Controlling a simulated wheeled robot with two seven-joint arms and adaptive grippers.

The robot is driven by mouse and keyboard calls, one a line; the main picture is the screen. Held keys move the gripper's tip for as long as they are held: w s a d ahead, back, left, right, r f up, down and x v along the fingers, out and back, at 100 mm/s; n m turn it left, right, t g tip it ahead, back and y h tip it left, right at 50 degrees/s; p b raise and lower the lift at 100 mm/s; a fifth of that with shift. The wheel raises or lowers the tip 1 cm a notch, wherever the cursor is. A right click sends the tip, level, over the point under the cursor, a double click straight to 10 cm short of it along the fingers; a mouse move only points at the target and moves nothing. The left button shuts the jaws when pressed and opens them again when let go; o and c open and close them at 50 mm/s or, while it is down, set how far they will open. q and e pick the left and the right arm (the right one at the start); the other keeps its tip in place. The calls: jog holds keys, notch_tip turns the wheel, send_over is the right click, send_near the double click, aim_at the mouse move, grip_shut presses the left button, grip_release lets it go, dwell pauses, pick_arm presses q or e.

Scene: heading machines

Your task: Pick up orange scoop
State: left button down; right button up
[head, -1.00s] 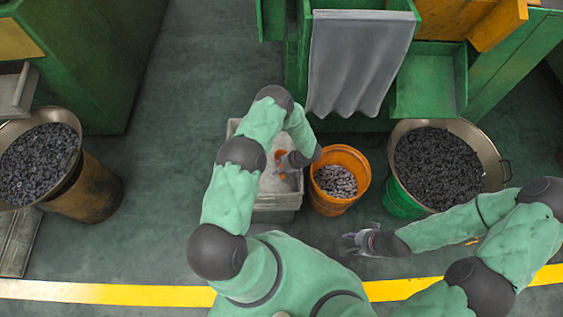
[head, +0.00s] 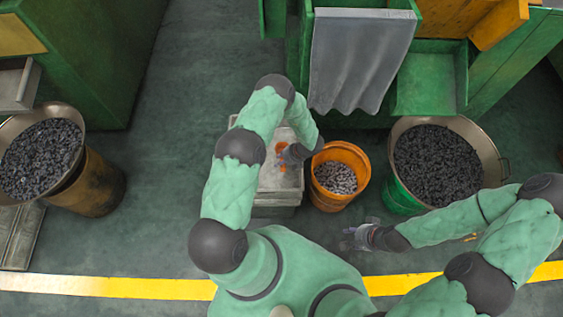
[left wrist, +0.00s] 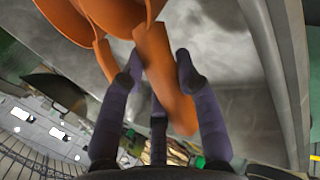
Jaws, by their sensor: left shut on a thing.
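The orange scoop (head: 281,147) shows as small orange patches at the grey bin, partly covered by my left gripper (head: 284,157). That gripper is shut on the handle. The scoop's rounded orange body reaches to the top left of that view. My right gripper (head: 350,238) is over the floor near the yellow line, away from the scoop. Its fingers are too small to judge.
The scoop is at the grey bin (head: 276,199). An orange bucket (head: 354,152) of small metal parts stands right beside it. A wide pan (head: 487,148) of dark parts stands further right, another pan (head: 74,168) far left. Green machines stand behind. Floor left of the bin is clear.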

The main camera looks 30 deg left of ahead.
pick_arm(q)
jog(key=s+d+r+p, duration=0.1)
jog(key=s+d+r, duration=0.2)
jog(key=s+d+r+p, duration=0.2)
jog(key=d+r, duration=0.1)
jog(key=d, duration=0.1)
jog(key=s+d+r+p, duration=0.2)
jog(key=s+d+r, duration=0.1)
jog(key=d, duration=0.1)
jog(key=shift+s+r, duration=0.3)
dwell(1.9)
jog(key=w+d+r+m+t+h, duration=0.2)
jog(key=w+r+m+t, duration=0.3)
jog(key=w+m, duration=0.45)
jog(key=w+d+r+m+t+h, duration=0.3)
jog(key=w+r+m, duration=0.45)
jog(key=m, duration=0.25)
jog(key=s+a+r+m+g+h, duration=0.2)
jog(key=s+r+m+g+h, duration=0.1)
jog(key=r+m, duration=0.4)
jog(key=s+a+r+m+g+h, duration=0.3)
jog(key=r+m, duration=0.4)
jog(key=m, duration=0.6)
jog(key=shift+s+a+r+h, duration=0.25)
jog(key=shift+s+h, duration=0.35)
jog(key=shift+s, duration=0.6)
jog(key=shift+f, duration=0.1)
